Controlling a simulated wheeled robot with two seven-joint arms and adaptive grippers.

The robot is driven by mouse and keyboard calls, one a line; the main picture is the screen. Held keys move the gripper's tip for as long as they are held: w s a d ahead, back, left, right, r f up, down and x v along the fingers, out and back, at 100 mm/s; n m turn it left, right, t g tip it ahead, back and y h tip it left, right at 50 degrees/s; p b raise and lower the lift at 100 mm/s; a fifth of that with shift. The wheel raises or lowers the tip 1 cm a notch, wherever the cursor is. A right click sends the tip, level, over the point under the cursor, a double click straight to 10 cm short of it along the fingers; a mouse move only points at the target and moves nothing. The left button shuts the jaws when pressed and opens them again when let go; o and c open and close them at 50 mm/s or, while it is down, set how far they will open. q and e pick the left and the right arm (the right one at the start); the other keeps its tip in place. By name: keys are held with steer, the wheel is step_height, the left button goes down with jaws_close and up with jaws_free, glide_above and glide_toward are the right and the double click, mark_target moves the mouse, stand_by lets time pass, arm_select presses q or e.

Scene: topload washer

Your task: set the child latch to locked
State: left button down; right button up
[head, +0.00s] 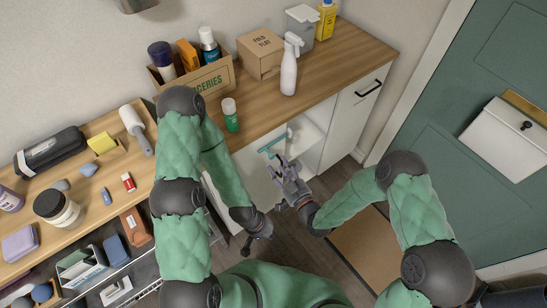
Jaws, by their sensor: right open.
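I cannot make out a child latch for certain in the head view. My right gripper (282,169) is open, at the white opening (308,147) below the counter's front edge. A teal T-shaped piece (272,144) shows just beyond its fingertips; I cannot tell whether they touch. My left gripper (250,243) hangs lower, pointing down over the dark floor, apart from the white front. Its fingers are too small and dark to read. My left forearm covers part of the counter front.
The wooden counter (335,62) holds a groceries box (213,84), a carton (262,52), a white spray bottle (289,70) and a green bottle (230,115). A white cabinet door (352,118) is at the right. A cluttered wooden shelf (90,215) stands left. A green door (430,165) is far right.

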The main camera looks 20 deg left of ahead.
mark_target(273, 157)
steer(key=b+x, duration=0.1)
steer(key=x, duration=0.4)
steer(key=shift+w+a, duration=0.25)
jaws_close()
